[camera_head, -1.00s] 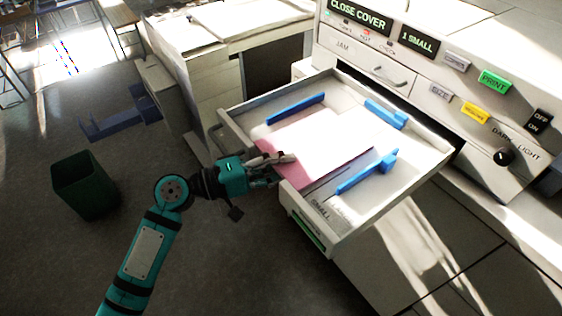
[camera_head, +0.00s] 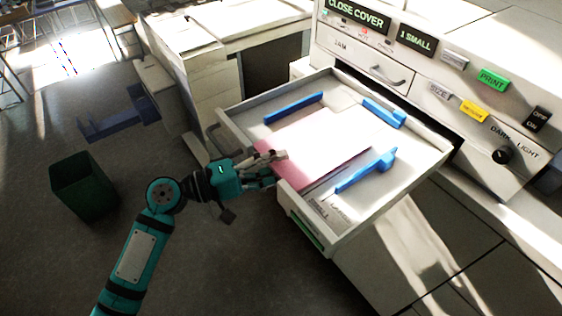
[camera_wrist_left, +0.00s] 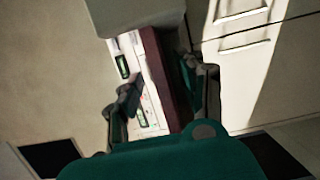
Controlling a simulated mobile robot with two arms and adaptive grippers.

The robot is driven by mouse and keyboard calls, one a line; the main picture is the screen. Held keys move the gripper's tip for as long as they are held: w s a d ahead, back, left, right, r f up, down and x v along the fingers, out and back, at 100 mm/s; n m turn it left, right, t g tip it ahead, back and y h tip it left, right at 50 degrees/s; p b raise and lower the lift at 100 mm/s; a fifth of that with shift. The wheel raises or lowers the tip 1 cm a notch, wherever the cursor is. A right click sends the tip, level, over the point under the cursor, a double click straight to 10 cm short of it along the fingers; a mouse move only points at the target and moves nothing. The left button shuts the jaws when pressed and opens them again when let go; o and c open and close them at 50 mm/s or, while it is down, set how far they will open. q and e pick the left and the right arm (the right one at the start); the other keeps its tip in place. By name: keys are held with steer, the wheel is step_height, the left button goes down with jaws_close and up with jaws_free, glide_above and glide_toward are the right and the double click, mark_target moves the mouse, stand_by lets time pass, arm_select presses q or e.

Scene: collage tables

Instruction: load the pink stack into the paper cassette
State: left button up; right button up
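The pink stack (camera_head: 318,148) lies flat in the open paper cassette (camera_head: 308,222), its top washed pale by sunlight. Blue guides stand around it: one on the left (camera_head: 294,107), one at the back (camera_head: 385,113) and one on the right (camera_head: 367,171). My left gripper (camera_head: 268,167) is at the stack's near edge, by the cassette's front wall. In the left wrist view the stack's dark red edge (camera_wrist_left: 168,75) shows between the spread fingers, with a gap beside the left finger; the gripper looks open. My right gripper is not in view.
The copier panel (camera_head: 440,75) with "CLOSE COVER" and "1 SMALL" displays and coloured buttons stands behind the cassette. A green bin (camera_head: 84,187) stands on the floor at left. A white cabinet (camera_head: 212,85) is behind.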

arm_select(q)
steer(key=v, duration=1)
steer(key=shift+a, duration=0.4)
steer(key=shift+s+r, duration=0.1)
steer(key=shift+s, duration=0.05)
steer(key=w+a+f+n+t+y, duration=0.1)
steer(key=a+f+y, duration=0.2)
steer(key=f, duration=0.7)
steer(key=w+a+f+n+y, duration=0.1)
steer(key=a+f+y, duration=0.15)
steer(key=f, duration=0.85)
steer(key=a+f+n+t+y, duration=0.1)
steer(key=a+f+n+y, duration=0.2)
steer(key=f, duration=0.7)
steer(key=s+a+f+m+g+y, duration=0.2)
steer(key=s+f+m+y, duration=0.1)
steer(key=s+f, duration=0.8)
steer(key=s+a+f+m+g+y, duration=0.35)
steer(key=s+f, duration=0.45)
steer(key=f, duration=0.5)
steer(key=s+d+f+m+g+y, duration=0.1)
steer(key=s+f+m, duration=0.1)
steer(key=s, duration=0.7)
steer(key=s+f+m+y, duration=0.1)
steer(key=s+f+m, duration=0.2)
steer(key=s, duration=0.6)
steer(key=shift+s+d+f+g, duration=0.2)
steer(key=shift+d+f+g, duration=0.2)
steer(key=shift+f, duration=0.4)
